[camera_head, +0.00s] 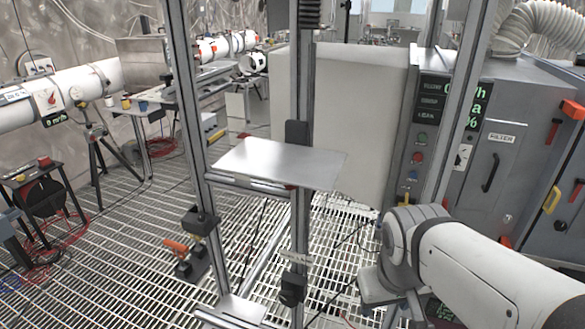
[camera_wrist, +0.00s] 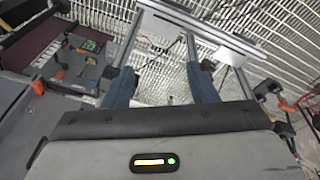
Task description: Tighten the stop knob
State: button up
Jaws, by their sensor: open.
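A black clamp with an orange lever (camera_head: 177,247) sits low on the left upright of the aluminium frame in the head view. A second black block, knob-like (camera_head: 293,289), sits low on the middle upright. I cannot tell for sure which is the stop knob. In the wrist view an orange lever (camera_wrist: 287,105) on a black part shows at the right, outside the fingers. My gripper (camera_wrist: 162,75) is open and empty, its two blue-grey fingers pointing toward the frame and floor grating. In the head view my arm is at the lower right, and the fingertips are not clearly visible.
A flat metal plate (camera_head: 280,162) is fixed across the frame (camera_head: 187,130). A grey cabinet (camera_head: 500,150) with display and buttons stands right, close to my arm. A pale box (camera_head: 340,110) stands behind. Grating floor (camera_head: 130,260) is open at left; cables lie there.

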jog(key=shift+o, duration=0.3)
jog(key=w+n+h+b, duration=0.1)
jog(key=n, duration=0.2)
jog(key=w+f+n+h+b, duration=0.1)
jog(key=n+h, duration=0.1)
jog(key=n, duration=0.1)
jog(key=w+f+n+h+b, duration=0.1)
jog(key=w+n, duration=0.1)
jog(key=n, duration=0.1)
jog(key=shift+d+n, duration=0.3)
jog(key=shift+d, duration=0.1)
jog(key=w+a+r+n+t+h+b, duration=0.4)
jog(key=w+a+n+t, duration=0.4)
jog(key=w+n, duration=0.45)
jog(key=w+a+r+n+t+y+b, duration=0.1)
jog(key=a+r+n+t, duration=0.15)
jog(key=a+n, duration=0.3)
jog(key=a+r+n+t+y+b, duration=0.1)
jog(key=a+r+n+t, duration=0.1)
jog(key=a+n+t, duration=0.4)
jog(key=w+d+m+g, duration=0.1)
jog(key=w+g, duration=0.1)
jog(key=w, duration=0.5)
jog(key=shift+w+r, duration=0.15)
jog(key=shift+r, duration=0.05)
jog(key=shift+d, duration=0.1)
jog(key=shift+c, duration=0.3)
jog(key=c, duration=0.9)
